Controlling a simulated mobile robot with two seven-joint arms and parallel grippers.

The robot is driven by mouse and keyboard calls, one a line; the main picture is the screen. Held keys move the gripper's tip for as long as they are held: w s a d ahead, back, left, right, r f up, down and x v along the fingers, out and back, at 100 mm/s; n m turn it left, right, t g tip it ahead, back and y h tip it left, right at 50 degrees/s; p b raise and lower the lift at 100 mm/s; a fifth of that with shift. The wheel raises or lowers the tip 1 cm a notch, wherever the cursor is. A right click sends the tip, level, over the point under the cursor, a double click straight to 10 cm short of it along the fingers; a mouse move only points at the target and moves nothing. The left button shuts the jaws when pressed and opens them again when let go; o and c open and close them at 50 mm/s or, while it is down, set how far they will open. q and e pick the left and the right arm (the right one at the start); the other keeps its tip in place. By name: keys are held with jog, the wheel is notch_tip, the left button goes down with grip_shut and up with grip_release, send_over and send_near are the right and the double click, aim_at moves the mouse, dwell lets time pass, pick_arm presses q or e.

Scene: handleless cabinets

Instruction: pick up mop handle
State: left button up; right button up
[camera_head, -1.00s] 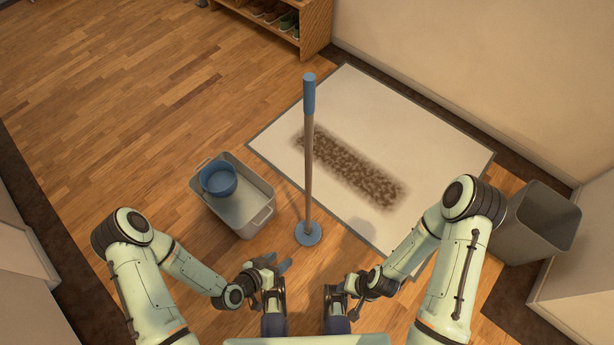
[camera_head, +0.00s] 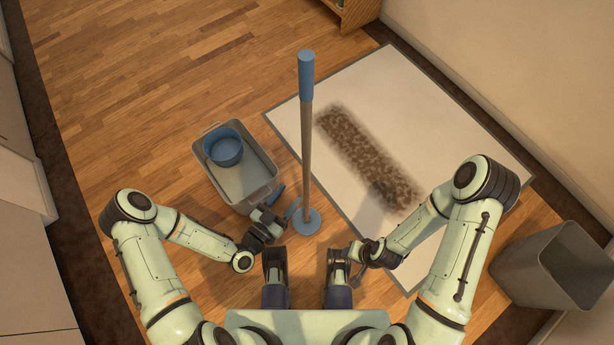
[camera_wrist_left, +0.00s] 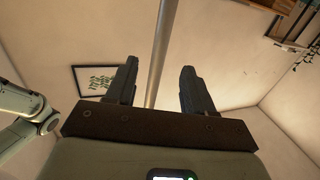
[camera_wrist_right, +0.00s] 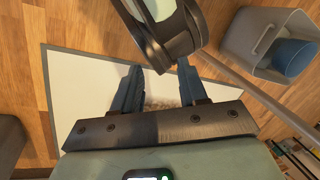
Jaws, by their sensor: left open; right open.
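The mop stands upright on its round blue foot (camera_head: 306,221), with a long wooden handle (camera_head: 307,150) and a blue grip (camera_head: 306,75) at the top. My left gripper (camera_head: 287,201) is open, low and just left of the handle's lower end. In the left wrist view the handle (camera_wrist_left: 161,55) shows as a pole in line with the gap between the open fingers (camera_wrist_left: 160,85); contact cannot be told. My right gripper (camera_head: 346,255) is open and empty, right of the mop foot. The right wrist view shows its fingers (camera_wrist_right: 160,90) apart and the handle (camera_wrist_right: 240,87) off to the right.
A grey tub (camera_head: 262,161) with a blue bowl (camera_head: 223,146) in it stands left of the mop. A pale mat (camera_head: 375,90) with a brown stain (camera_head: 365,155) lies to the right. A grey bin (camera_head: 545,262) stands at the far right. Wooden floor behind the tub is clear.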

aim_at(304, 177)
pick_arm(q)
jog(key=x, duration=0.4)
jog(key=shift+w+d, duration=0.15)
jog(key=shift+w, duration=0.05)
jog(key=x, duration=0.2)
jog(key=b+x, duration=0.1)
jog(key=x, duration=0.2)
jog(key=shift+w+f, duration=0.1)
jog(key=shift+f, duration=0.1)
pick_arm(e)
jog(key=shift+w+d+f+t, duration=0.2)
jog(key=shift+w+d+f, duration=0.15)
jog(key=shift+w, duration=0.2)
jog(key=shift+w+d+f+t, duration=0.2)
jog(key=shift+w+f, duration=0.25)
jog(key=shift+w, duration=0.1)
pick_arm(q)
grip_shut()
